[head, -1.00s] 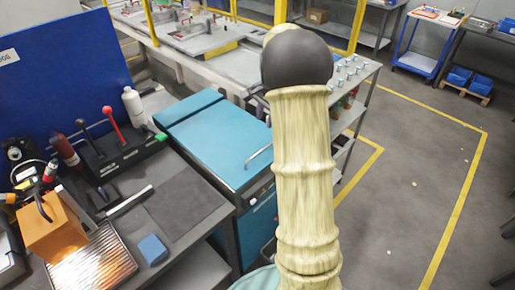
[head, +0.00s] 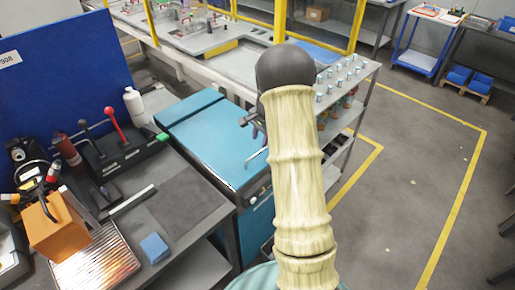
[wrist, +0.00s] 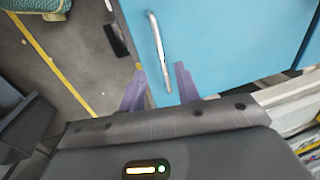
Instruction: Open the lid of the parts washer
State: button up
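The parts washer is a blue cabinet with a flat, closed blue lid (head: 215,140) in the middle of the head view. A metal bar handle (head: 256,154) sits at the lid's right front edge, partly hidden by my arm. In the wrist view the lid (wrist: 225,40) fills the upper right, and the handle (wrist: 157,48) runs down toward the gap between my fingers. My gripper (wrist: 159,80) is open and empty, its two purple fingers apart. In the head view my gripper (head: 252,125) shows only partly beside my arm, over the lid's right side.
A workbench (head: 190,235) with an orange box (head: 55,228), a blue block (head: 154,248) and a lever unit (head: 115,150) stands at left. The floor at right is clear.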

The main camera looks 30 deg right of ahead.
aim_at(257, 153)
jog(key=f, duration=0.2)
jog(key=w+f+p, duration=0.1)
jog(key=f, duration=0.4)
jog(key=shift+w+a+f, duration=0.2)
jog(key=shift+a+f, duration=0.05)
jog(key=shift+a, duration=0.05)
jog(key=shift+c, duration=0.4)
grip_shut()
